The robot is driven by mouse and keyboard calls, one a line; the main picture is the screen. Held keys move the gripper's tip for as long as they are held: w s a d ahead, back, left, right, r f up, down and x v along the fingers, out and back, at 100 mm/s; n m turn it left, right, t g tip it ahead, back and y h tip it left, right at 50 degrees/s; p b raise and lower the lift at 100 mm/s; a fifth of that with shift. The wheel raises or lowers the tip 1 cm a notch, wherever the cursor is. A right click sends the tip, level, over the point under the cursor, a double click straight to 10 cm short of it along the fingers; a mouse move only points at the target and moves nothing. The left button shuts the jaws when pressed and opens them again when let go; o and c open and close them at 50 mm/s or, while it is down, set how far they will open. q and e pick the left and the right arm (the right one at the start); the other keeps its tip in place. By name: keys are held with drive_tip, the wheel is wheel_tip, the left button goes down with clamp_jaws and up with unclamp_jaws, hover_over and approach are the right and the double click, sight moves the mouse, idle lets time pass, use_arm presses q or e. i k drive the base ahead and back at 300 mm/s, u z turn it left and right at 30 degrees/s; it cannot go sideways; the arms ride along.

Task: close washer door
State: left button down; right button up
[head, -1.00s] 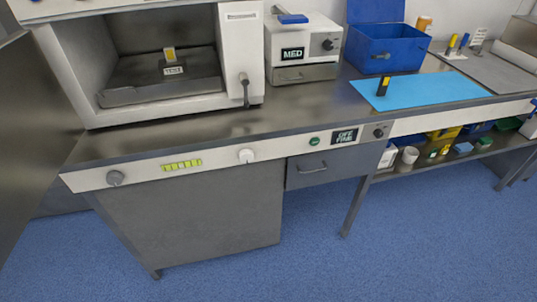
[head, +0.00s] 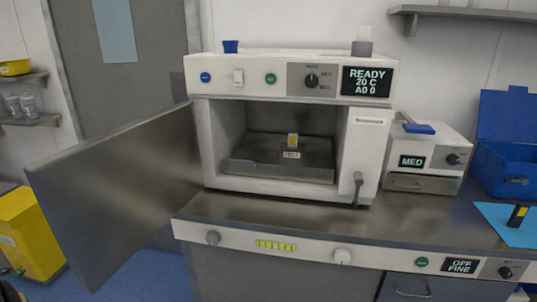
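The washer (head: 222,68) is a white box on the steel counter, in the middle of the head view. Its screen (head: 367,81) reads READY, 20 C, A0 0. Its grey metal door (head: 115,190) stands wide open, swung out to the left and towards me. The chamber is exposed and holds a steel tray (head: 255,172) with a small yellow-and-grey labelled item (head: 292,145) on it. A dark latch handle (head: 358,188) hangs on the white panel right of the opening. Neither of my grippers can be made out.
A white MED unit (head: 427,150) and an open blue box (head: 508,165) stand right of the washer. The counter (head: 300,212) before the washer is clear. A yellow bin (head: 28,235) stands at left beyond the door. Small shelves (head: 35,120) hang on the left wall.

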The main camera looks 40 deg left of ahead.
sight(102, 197)
drive_tip(key=z, duration=2.15)
drive_tip(key=k, duration=2)
drive_tip(key=u, duration=2.45)
